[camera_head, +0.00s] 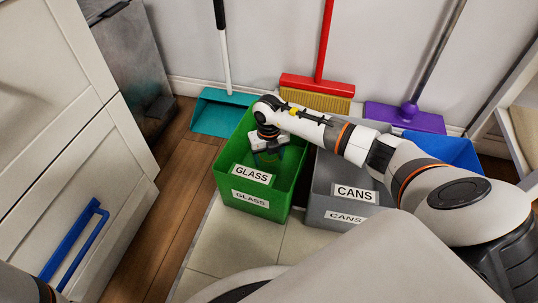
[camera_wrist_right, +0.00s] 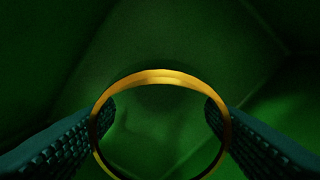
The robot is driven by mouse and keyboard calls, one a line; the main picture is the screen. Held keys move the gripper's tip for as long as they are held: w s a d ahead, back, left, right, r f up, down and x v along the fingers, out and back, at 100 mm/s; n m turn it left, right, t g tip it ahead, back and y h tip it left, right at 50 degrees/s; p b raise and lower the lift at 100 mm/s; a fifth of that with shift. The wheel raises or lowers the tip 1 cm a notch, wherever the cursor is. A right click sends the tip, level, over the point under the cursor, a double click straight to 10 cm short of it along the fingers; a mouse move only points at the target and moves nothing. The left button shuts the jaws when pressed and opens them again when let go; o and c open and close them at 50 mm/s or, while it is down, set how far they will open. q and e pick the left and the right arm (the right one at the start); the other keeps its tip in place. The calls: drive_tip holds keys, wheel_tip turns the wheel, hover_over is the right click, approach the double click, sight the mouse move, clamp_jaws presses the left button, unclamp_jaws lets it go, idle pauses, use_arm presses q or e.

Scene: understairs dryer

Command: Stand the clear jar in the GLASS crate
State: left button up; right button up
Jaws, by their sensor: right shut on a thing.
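The GLASS crate (camera_head: 226,187) is an open green crate on the floor, with white GLASS labels on its front. My right gripper (camera_head: 268,158) reaches down into it from above. In the right wrist view, the gripper (camera_wrist_right: 160,122) is shut on the clear jar, with a ridged dark finger on each side. The jar shows there as a golden ring rim (camera_wrist_right: 160,77), and green crate surfaces show through it. In the head view the jar is mostly hidden by the gripper and crate. I cannot tell whether the jar touches the crate floor. My left gripper is not in view.
A grey CANS crate (camera_head: 322,190) stands right of the green crate, under my right arm. A blue crate (camera_head: 447,150) is farther right. A teal dustpan (camera_head: 216,113), a red broom (camera_head: 317,86) and a purple mop head (camera_head: 404,118) line the back wall. White drawers (camera_head: 90,170) stand left.

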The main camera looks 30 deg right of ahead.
drive_tip(key=o, duration=1.2)
drive_tip(key=shift+c, duration=0.2)
wheel_tip(320, 180, up, 11)
drive_tip(key=p, duration=0.7)
drive_tip(key=shift+f, duration=0.2)
drive_tip(key=shift+r+p, duration=0.35)
drive_tip(key=shift+r, duration=0.35)
